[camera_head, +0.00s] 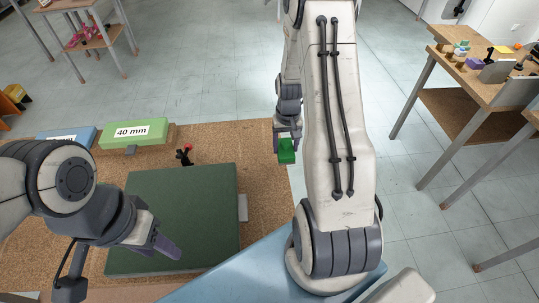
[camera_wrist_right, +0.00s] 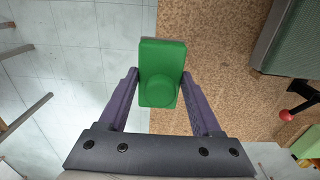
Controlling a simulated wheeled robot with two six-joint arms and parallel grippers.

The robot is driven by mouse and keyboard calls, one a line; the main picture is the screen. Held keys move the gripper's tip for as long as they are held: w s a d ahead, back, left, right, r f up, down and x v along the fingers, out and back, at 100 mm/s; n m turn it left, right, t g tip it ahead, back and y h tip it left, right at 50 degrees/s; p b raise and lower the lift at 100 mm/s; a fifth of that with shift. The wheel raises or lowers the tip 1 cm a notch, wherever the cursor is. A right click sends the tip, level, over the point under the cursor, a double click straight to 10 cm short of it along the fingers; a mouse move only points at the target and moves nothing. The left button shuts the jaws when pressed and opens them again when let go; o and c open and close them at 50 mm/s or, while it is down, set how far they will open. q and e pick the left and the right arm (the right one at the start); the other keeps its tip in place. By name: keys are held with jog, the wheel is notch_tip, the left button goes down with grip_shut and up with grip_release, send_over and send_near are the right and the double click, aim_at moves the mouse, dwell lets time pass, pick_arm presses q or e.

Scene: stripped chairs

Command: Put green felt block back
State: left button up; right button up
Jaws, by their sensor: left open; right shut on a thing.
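The green felt block (camera_head: 287,152) is held in my right gripper (camera_head: 287,139), near the right edge of the cork-topped table. In the right wrist view the block (camera_wrist_right: 163,60) is bright green with a round raised part, and sits between the two purple fingers of the right gripper (camera_wrist_right: 160,80). It shows above the border between cork and floor; its height above the table I cannot tell. My left gripper (camera_head: 160,243) is open and empty, over the lower part of the dark green pad (camera_head: 185,205).
A green box labelled 40 mm (camera_head: 135,133) and a blue box (camera_head: 68,141) stand at the table's back left. A red-knobbed clamp (camera_head: 185,154) stands behind the pad. Cork (camera_head: 255,180) is bare right of the pad. Another table (camera_head: 470,100) with small objects stands at the right.

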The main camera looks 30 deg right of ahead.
jog(key=w+a+f, duration=0.1)
jog(key=w, duration=0.1)
jog(key=w+a+f+p, duration=0.1)
jog(key=w+a+f, duration=0.1)
jog(key=shift+a, duration=0.15)
notch_tip(320, 180, down, 4)
jog(key=shift+w+r+p, duration=0.1)
jog(key=shift+p, duration=0.45)
jog(key=shift+f, duration=0.2)
jog(key=shift+f, duration=0.2)
jog(key=o, duration=1.3)
jog(key=shift+r, duration=0.1)
